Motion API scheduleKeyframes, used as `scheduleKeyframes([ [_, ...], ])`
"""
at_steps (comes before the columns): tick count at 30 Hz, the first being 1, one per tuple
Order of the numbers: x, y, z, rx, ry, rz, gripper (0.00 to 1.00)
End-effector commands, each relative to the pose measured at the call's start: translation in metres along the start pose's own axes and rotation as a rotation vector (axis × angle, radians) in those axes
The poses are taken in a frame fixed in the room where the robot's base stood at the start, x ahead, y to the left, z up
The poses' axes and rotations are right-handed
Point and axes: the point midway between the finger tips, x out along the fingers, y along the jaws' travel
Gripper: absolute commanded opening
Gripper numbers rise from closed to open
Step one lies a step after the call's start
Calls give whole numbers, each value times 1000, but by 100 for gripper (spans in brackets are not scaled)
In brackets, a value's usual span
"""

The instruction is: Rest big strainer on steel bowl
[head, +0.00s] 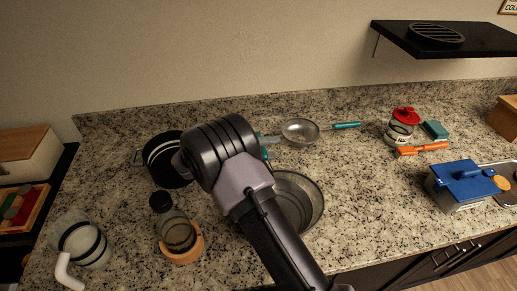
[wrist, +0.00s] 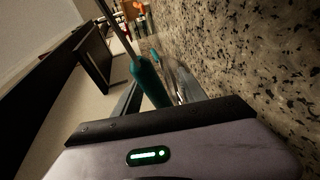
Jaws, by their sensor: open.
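A strainer (head: 300,132) with a round silver basket lies on the counter at the back middle, its teal handle (head: 347,125) pointing right. It is the only strainer basket I can make out. The steel bowl (head: 312,202) stands in front of it, partly hidden behind my arm. My gripper (head: 268,146) is open at the back of the counter, left of the strainer, mostly hidden by my wrist. In the wrist view a teal handle (wrist: 150,82) with a thin metal rod shows close up by my jaws. I cannot tell which utensil it belongs to, or whether the jaws touch it.
A black pot (head: 163,175) stands left of my wrist. A bottle (head: 175,222) in a wooden ring and a jug (head: 82,243) are front left. At right are a red-lidded jar (head: 402,130), an orange brush (head: 424,148), a teal sponge (head: 436,130) and a blue-lidded pot (head: 462,183). Counter right of the bowl is clear.

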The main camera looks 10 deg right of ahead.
Motion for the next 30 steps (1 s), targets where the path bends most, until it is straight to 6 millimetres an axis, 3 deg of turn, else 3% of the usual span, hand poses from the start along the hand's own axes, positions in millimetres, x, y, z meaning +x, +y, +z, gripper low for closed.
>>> scheduleKeyframes([
  [5,-33,2,0,0,3,-1,49],
  [18,-141,2,0,1,3,-1,49],
  [24,-166,1,0,0,1,0,49],
  [30,-171,0,0,0,1,0,49],
])
